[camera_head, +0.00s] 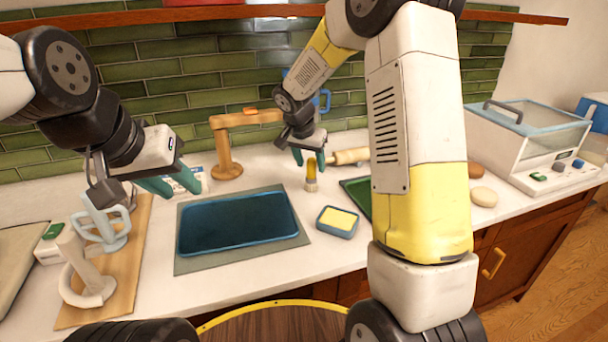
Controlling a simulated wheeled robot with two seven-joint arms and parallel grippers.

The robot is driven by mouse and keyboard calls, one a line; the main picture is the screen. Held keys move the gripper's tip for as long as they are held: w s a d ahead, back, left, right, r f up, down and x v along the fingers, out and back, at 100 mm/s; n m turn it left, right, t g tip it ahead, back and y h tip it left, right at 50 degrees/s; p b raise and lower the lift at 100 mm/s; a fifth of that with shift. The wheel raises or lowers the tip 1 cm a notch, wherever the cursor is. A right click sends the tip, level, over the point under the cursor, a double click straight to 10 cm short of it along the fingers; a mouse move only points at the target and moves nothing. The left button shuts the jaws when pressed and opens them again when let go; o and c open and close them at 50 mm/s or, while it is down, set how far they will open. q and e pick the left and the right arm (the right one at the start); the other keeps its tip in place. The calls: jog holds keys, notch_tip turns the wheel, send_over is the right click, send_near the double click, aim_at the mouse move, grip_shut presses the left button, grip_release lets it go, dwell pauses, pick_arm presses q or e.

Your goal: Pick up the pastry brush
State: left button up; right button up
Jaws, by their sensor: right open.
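My left gripper (174,184) is open and empty at the left, above the counter near the tray's back left corner.
The dark blue tray (240,245) lies on a grey mat. A wooden stand (226,150) and a rolling pin (350,156) flank the brush. A small blue dish (337,228) sits in front.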

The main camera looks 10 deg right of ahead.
jog(key=shift+x, duration=1.25)
grip_shut()
jog(key=shift+r, duration=0.15)
jog(key=shift+r, duration=0.5)
notch_tip(320, 180, up, 2)
jog(key=shift+r, duration=0.2)
jog(key=s+a+r, duration=0.1)
jog(key=s+a, duration=0.9)
jog(key=s, duration=0.2)
jog(key=shift+a+r, duration=0.2)
jog(key=shift+a, duration=0.1)
